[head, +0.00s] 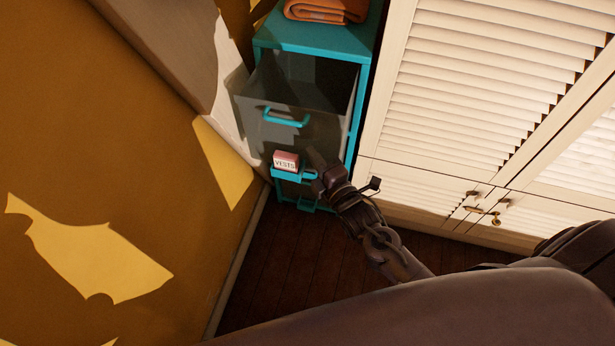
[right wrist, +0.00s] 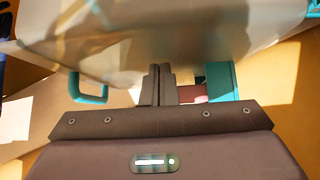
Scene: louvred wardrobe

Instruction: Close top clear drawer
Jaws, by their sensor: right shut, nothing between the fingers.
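The top clear drawer (head: 335,130) is pulled out of the teal cabinet (head: 330,40); its smoky see-through walls and teal handle (head: 286,118) show in the head view. My right gripper (head: 318,160) is shut and empty, at the lower right part of the drawer front. I cannot tell whether it touches the drawer. In the right wrist view, the shut fingers (right wrist: 157,84) are just below the clear drawer (right wrist: 140,42), with its teal handle (right wrist: 88,88) to their left. My left gripper is not in view.
A red-and-white box marked "VESTS" (head: 285,160) is below the top drawer, near a lower teal handle (head: 293,174). Folded orange cloth (head: 326,10) lies on the cabinet. A louvred wardrobe (head: 475,80) stands close on the right. Wooden floor (head: 275,260) is clear in front.

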